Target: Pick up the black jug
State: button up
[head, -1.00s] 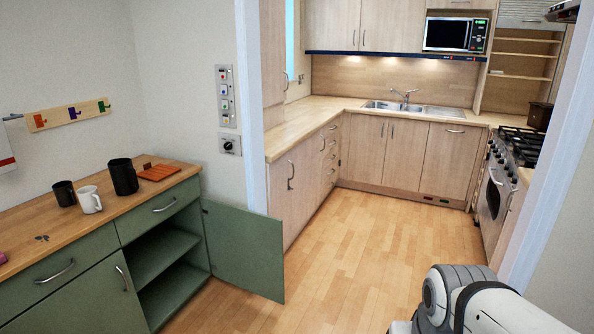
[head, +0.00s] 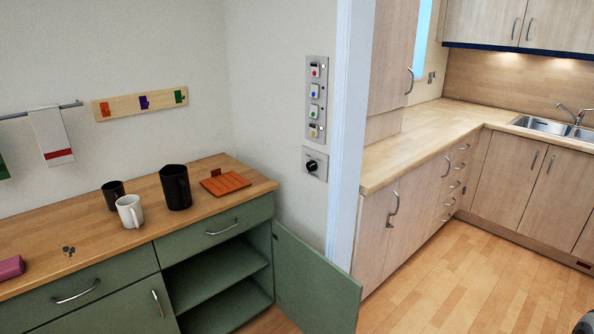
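The black jug (head: 176,187) stands upright on the wooden top of the green cabinet, near the wall. It is the tallest of the vessels there. A smaller black cup (head: 113,194) and a white mug (head: 130,211) stand to its left, apart from it. My gripper is not in view. Only a small dark bit at the lower right edge may be part of my arm.
The green cabinet's door (head: 314,284) stands open into the floor space, below and right of the jug. A pink object (head: 10,267) lies at the left on the wooden top (head: 100,256). A door frame (head: 350,130) rises right of the cabinet. The wooden floor (head: 450,280) is clear at right.

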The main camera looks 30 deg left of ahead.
aim_at(173, 177)
jog(key=u, duration=0.05)
jog(key=i, duration=1.8)
jog(key=u, duration=3.4)
jog(key=i, duration=1.65)
jog(key=z, duration=0.05)
